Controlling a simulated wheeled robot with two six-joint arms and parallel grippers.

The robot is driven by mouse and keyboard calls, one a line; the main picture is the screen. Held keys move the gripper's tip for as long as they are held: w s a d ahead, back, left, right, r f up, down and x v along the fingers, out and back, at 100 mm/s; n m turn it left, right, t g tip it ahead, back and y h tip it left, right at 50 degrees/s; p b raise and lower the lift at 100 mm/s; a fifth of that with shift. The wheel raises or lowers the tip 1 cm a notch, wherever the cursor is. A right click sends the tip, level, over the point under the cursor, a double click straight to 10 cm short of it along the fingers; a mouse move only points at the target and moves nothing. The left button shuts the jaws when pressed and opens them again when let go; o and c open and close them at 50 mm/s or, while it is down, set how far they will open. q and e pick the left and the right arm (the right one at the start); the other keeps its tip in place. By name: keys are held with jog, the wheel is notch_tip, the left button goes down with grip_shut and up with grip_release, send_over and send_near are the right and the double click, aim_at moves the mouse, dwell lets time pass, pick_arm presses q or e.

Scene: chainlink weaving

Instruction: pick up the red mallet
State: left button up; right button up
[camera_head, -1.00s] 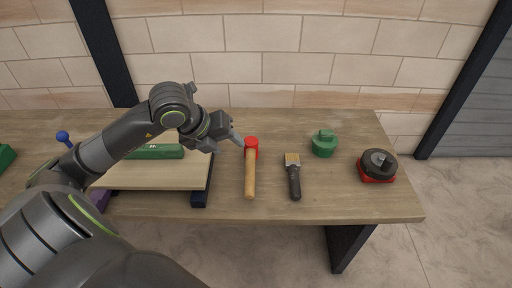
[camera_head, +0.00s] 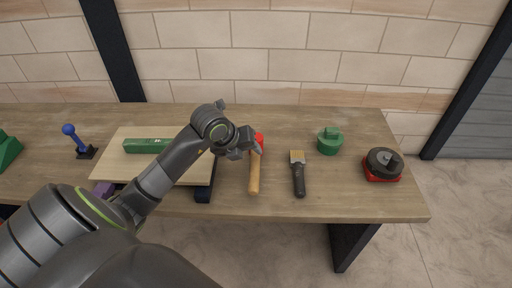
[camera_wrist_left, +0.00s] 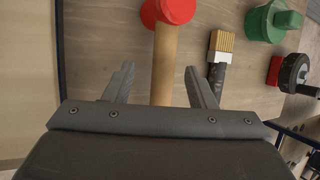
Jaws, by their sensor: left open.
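The red mallet (camera_head: 254,178) lies on the table with its red head toward the wall and its wooden handle toward the front edge. My left gripper (camera_head: 258,148) is over the mallet near its head and partly hides the head in the head view. In the left wrist view, the mallet's wooden handle (camera_wrist_left: 165,62) runs between the two open fingers of the left gripper (camera_wrist_left: 160,85). The red head (camera_wrist_left: 168,10) is beyond the fingertips, at the top. The jaws are open and hold nothing. My right gripper is not in view.
A brush (camera_head: 298,175) with a dark handle lies close right of the mallet. A green round object (camera_head: 329,142) and a black-and-red object (camera_head: 383,164) are farther right. A wooden board (camera_head: 128,168) with a green bar (camera_head: 146,146) is at left, beside a blue-knobbed lever (camera_head: 72,135).

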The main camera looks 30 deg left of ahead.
aim_at(254, 155)
pick_arm(q)
jog(key=shift+w+p+x, duration=0.15)
jog(key=shift+x, duration=1.3)
jog(key=shift+w+p+x, duration=0.15)
jog(key=shift+x, duration=1.3)
jog(key=shift+d+r, duration=0.15)
jog(key=shift+r, duration=0.05)
grip_shut()
